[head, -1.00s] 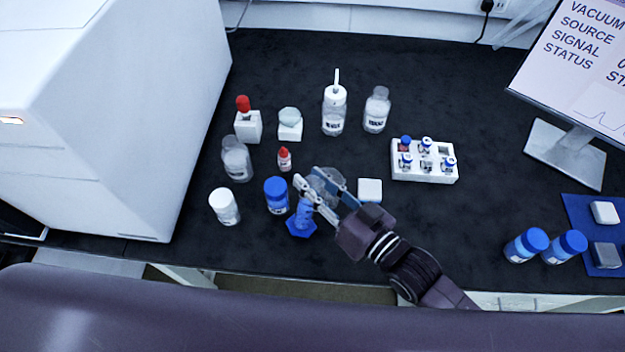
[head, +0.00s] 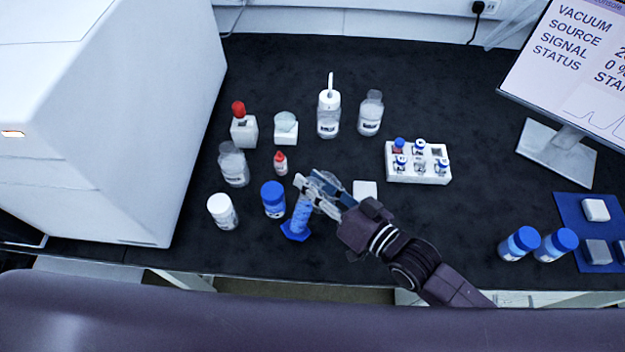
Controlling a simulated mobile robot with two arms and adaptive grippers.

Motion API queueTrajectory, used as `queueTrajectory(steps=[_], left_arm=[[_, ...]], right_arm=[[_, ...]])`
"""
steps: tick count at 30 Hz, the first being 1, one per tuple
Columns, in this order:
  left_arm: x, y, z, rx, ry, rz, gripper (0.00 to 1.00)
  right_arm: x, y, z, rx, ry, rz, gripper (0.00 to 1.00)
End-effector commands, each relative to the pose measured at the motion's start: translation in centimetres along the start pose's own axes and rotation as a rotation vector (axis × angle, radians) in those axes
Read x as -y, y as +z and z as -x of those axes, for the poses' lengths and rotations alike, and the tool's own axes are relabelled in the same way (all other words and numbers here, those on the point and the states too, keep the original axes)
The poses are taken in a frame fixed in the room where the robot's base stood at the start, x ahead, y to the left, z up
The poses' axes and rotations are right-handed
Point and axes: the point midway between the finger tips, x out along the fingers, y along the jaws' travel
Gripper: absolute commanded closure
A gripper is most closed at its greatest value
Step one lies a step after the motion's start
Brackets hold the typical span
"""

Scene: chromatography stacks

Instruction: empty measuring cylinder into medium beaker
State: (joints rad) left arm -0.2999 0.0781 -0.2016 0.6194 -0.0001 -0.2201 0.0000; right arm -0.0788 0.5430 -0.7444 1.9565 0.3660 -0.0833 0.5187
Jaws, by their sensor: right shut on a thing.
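The measuring cylinder (head: 299,220) has a blue hexagonal foot and blue markings. It stands on the dark bench at the front, left of the middle. My right gripper (head: 308,184) reaches in from the right and is shut on the cylinder's upper part. A clear glass beaker (head: 318,188) shows faintly behind and between the fingers. It is mostly covered, so its size and contents cannot be told. My left gripper is not in view.
Left of the cylinder stand a blue-capped bottle (head: 273,199), a white-lidded jar (head: 222,211) and a clear bottle (head: 233,165). A small red-capped bottle (head: 280,163) stands behind. A white vial rack (head: 418,162) is to the right. The bench between rack and monitor stand is clear.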

Motion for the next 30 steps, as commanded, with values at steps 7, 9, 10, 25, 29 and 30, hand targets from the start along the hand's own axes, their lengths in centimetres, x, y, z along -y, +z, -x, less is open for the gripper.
queueTrajectory(steps=[7,9,10,25,29,30], left_arm=[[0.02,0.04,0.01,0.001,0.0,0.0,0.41],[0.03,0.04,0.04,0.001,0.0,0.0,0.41],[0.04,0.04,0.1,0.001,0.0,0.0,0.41],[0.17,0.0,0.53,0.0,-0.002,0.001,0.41],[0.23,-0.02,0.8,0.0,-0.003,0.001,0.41],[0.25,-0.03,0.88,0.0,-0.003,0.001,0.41]], right_arm=[[0.0,-0.02,-0.01,0.0,-0.001,-0.005,1.0],[0.0,-0.04,-0.01,0.001,-0.001,-0.007,1.0],[-0.01,-0.05,-0.02,0.002,-0.001,-0.012,1.0],[-0.36,0.2,-0.09,0.026,-0.001,-0.104,1.0],[-0.52,0.25,-0.14,0.041,-0.001,-0.153,1.0],[-0.61,0.28,-0.17,0.047,0.0,-0.176,1.0]])
